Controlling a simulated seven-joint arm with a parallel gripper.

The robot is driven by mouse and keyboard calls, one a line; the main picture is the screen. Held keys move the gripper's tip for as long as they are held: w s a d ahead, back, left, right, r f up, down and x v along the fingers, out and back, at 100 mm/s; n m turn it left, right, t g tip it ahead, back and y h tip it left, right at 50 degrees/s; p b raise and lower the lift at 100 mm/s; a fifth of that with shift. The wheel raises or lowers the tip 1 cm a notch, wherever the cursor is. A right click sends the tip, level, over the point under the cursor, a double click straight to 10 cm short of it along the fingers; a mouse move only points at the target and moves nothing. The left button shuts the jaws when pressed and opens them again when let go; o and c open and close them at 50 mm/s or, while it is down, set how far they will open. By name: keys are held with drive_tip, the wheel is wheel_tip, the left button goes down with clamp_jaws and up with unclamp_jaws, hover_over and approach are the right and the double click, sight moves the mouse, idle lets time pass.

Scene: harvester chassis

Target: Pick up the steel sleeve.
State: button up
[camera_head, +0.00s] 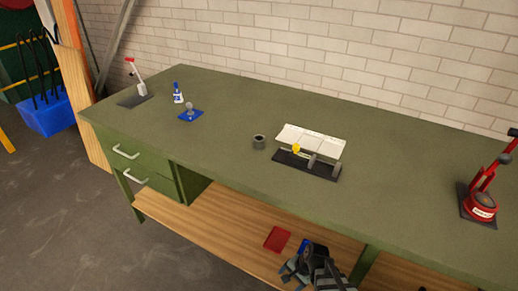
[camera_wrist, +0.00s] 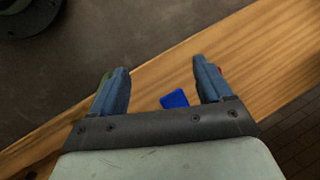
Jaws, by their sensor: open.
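The steel sleeve looks to be the short grey hollow cylinder (camera_head: 259,142) standing upright on the green bench top, left of a black plate. My gripper (camera_head: 290,268) is at the bottom of the head view, in front of the bench and over the lower wooden shelf, well away from the sleeve. In the wrist view my gripper (camera_wrist: 160,72) has its two blue-grey fingers spread apart with nothing between the tips. The sleeve does not show in the wrist view.
A black fixture plate (camera_head: 307,166) and an open white booklet (camera_head: 311,139) lie right of the sleeve. A red press (camera_head: 481,205) stands far right. A blue plate (camera_head: 190,115) and bottle (camera_head: 178,94) are left. The lower shelf holds a red item (camera_head: 278,239) and blue item (camera_wrist: 174,99).

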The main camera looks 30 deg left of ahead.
drive_tip(key=s+a+r+m+t+y, duration=0.1)
drive_tip(key=a+r+m+y, duration=0.15)
drive_tip(key=a+r, duration=1.1)
drive_tip(key=s+a+r+m+t+y, duration=0.1)
drive_tip(key=a+r+y, duration=0.2)
drive_tip(key=a+r, duration=1.05)
drive_tip(key=w+a+r+m+t+y, duration=0.2)
drive_tip(key=w+a+r+m+y, duration=0.15)
drive_tip(key=a+r, duration=0.7)
drive_tip(key=w+d+r+m+t, duration=0.1)
drive_tip(key=w+d+r+m, duration=0.1)
drive_tip(key=w+r+m, duration=0.35)
drive_tip(key=w+d+r+m+t+h, duration=0.1)
drive_tip(key=w+d+r+m+t, duration=0.3)
drive_tip(key=w+d+m, duration=0.75)
drive_tip(key=n, duration=0.3)
approach(260, 139)
drive_tip(key=shift+w+a+f+g, duration=0.2)
drive_tip(key=shift+w+a, duration=0.3)
drive_tip(key=shift+a, duration=0.1)
drive_tip(key=shift+w+a+f+g, duration=0.2)
drive_tip(key=shift+w+a+f, duration=0.05)
drive_tip(key=shift+w+a, duration=0.35)
drive_tip(key=shift+x, duration=3.8)
drive_tip(key=shift+s, duration=0.1)
drive_tip(key=c, duration=1.3)
